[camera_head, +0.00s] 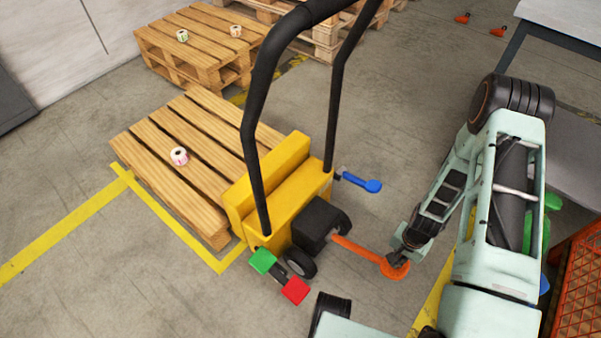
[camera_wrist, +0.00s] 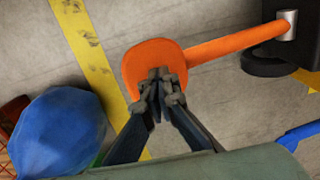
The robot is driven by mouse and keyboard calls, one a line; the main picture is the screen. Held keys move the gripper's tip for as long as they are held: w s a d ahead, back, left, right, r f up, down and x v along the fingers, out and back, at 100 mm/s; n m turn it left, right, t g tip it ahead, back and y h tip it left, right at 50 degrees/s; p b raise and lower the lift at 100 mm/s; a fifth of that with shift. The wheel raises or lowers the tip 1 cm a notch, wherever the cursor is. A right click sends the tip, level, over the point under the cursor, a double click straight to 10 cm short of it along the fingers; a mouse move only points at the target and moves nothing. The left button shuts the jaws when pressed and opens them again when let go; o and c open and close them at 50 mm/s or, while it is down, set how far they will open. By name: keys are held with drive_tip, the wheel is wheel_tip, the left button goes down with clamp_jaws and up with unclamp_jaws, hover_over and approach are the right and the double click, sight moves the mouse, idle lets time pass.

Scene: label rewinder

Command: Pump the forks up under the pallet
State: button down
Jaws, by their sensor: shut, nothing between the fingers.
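The yellow pallet truck (camera_head: 290,175) stands at the near end of a wooden pallet (camera_head: 205,120). Its forks are not visible; the pallet and truck body hide that area. An orange lever (camera_head: 355,250) reaches out low from the truck's dark pump housing (camera_head: 318,222) and ends in a round orange pad (camera_wrist: 150,58). My gripper (camera_head: 402,252) is at the pad, and in the wrist view its closed fingertips (camera_wrist: 158,80) overlap the pad. The fingers are shut with nothing between them. I cannot tell whether they touch the pad.
A blue lever (camera_head: 362,183), a green pedal (camera_head: 263,261) and a red pedal (camera_head: 295,291) stick out from the truck. A label roll (camera_head: 180,155) sits on the pallet. An orange crate (camera_head: 578,290) stands at right. A rounded blue object (camera_wrist: 60,132) is near my gripper.

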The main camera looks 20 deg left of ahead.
drive_tip(key=shift+r, duration=0.75)
drive_tip(key=shift+f, duration=0.15)
wheel_tip(320, 180, down, 9)
drive_tip(key=b, duration=0.7)
drive_tip(key=shift+a+r, duration=0.1)
drive_tip(key=shift+r, duration=0.3)
wheel_tip(320, 180, up, 8)
drive_tip(key=p, duration=0.6)
drive_tip(key=shift+r, duration=0.25)
wheel_tip(320, 180, up, 7)
drive_tip(key=p, duration=0.4)
drive_tip(key=shift+p, duration=0.4)
